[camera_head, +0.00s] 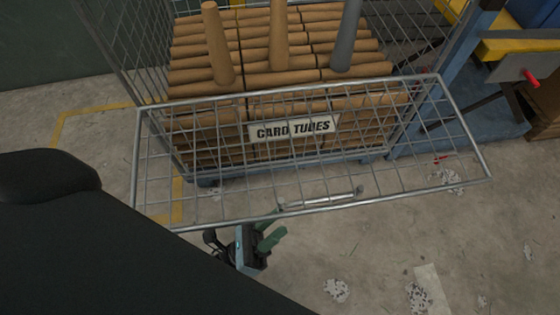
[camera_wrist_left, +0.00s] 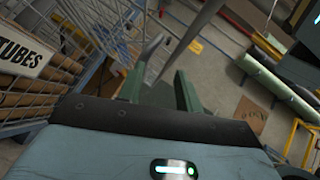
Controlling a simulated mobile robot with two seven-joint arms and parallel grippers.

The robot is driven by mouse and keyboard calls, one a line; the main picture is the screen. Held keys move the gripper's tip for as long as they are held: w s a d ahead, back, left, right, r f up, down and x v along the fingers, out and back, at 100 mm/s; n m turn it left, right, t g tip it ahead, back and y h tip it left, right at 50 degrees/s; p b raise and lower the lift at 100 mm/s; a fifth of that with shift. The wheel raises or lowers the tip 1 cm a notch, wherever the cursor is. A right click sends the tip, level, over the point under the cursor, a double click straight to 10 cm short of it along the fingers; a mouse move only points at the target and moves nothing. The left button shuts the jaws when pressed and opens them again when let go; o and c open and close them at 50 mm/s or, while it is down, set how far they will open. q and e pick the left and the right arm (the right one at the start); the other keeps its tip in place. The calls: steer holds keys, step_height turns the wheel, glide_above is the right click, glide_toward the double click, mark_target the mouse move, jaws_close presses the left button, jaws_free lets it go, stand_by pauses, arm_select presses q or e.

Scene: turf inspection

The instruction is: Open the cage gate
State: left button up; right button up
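The cage (camera_head: 120,50) is a wire-mesh trolley full of brown card tubes (camera_head: 200,75). Its gate (camera_head: 310,205) is a grey wire panel at the front, leaning out toward me with its handle bar (camera_head: 322,199) on the lower edge. My right gripper is not in view.
A blue-framed unit with a yellow top (camera_head: 505,45) stands right of the cage. The concrete floor (camera_head: 400,245) in front is open, with scattered shreds and a paper sheet (camera_head: 433,285).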

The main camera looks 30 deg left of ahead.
arm_select(q)
steer(key=v, duration=0.1)
steer(key=b+v, duration=0.1)
steer(key=v, duration=0.1)
steer(key=shift+w+a+f+b, duration=0.15)
steer(key=shift+a+f+b, duration=0.05)
steer(key=shift+a+b, duration=0.15)
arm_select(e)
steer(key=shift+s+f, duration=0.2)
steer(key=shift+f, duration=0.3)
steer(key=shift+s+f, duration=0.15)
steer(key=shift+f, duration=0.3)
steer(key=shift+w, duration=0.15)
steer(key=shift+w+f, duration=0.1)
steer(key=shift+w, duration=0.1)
